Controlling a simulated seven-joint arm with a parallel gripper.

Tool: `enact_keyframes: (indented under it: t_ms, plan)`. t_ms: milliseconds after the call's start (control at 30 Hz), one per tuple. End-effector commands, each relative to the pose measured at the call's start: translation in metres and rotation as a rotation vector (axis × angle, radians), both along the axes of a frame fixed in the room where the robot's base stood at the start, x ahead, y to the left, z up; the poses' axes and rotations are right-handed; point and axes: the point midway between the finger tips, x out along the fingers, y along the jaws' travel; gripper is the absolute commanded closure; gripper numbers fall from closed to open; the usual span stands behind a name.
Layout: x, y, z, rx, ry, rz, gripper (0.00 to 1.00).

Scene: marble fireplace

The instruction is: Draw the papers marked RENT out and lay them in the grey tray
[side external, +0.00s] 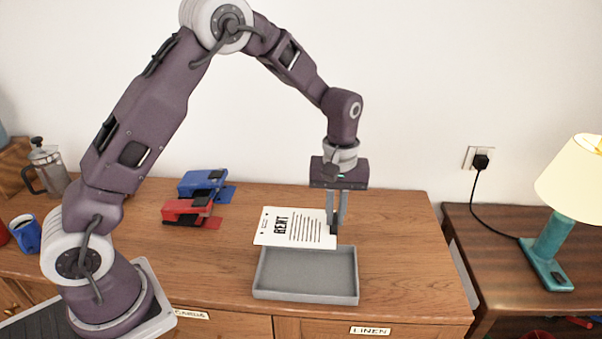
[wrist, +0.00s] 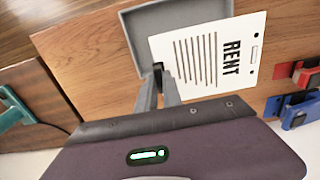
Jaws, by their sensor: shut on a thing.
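White papers marked RENT (side external: 290,228) are held by one edge in my gripper (side external: 333,228), above the back part of the grey tray (side external: 307,288). The gripper is shut on them at their right edge in the side view. In the wrist view the papers (wrist: 207,50) partly cover the tray (wrist: 133,27), and the gripper tips (wrist: 158,68) pinch their edge. The visible part of the tray floor is empty. I cannot tell how many sheets there are.
A red hole punch or stapler (side external: 188,210) and a blue one (side external: 203,182) stand left of the papers. A coffee press (side external: 47,168) and blue mug (side external: 26,234) are far left. A teal lamp (side external: 548,250) stands on a separate table at right. The cabinet top right of the tray is clear.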

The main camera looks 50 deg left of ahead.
Motion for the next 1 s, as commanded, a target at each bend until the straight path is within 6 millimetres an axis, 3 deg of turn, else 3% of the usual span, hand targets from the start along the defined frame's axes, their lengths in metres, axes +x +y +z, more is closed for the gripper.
enact_keyframes:
  t_ms: [100,200,367,800,1000]
  plan:
    - [-0.007,-0.034,-0.014,0.001,0.002,-0.004,1.0]
    - [-0.01,-0.047,-0.02,0.001,0.001,0.0,1.0]
    - [-0.011,-0.049,-0.032,0.001,0.001,0.003,1.0]
    - [-0.011,-0.048,-0.087,0.001,0.002,0.001,1.0]
    - [-0.011,-0.048,-0.099,0.001,0.001,0.001,1.0]
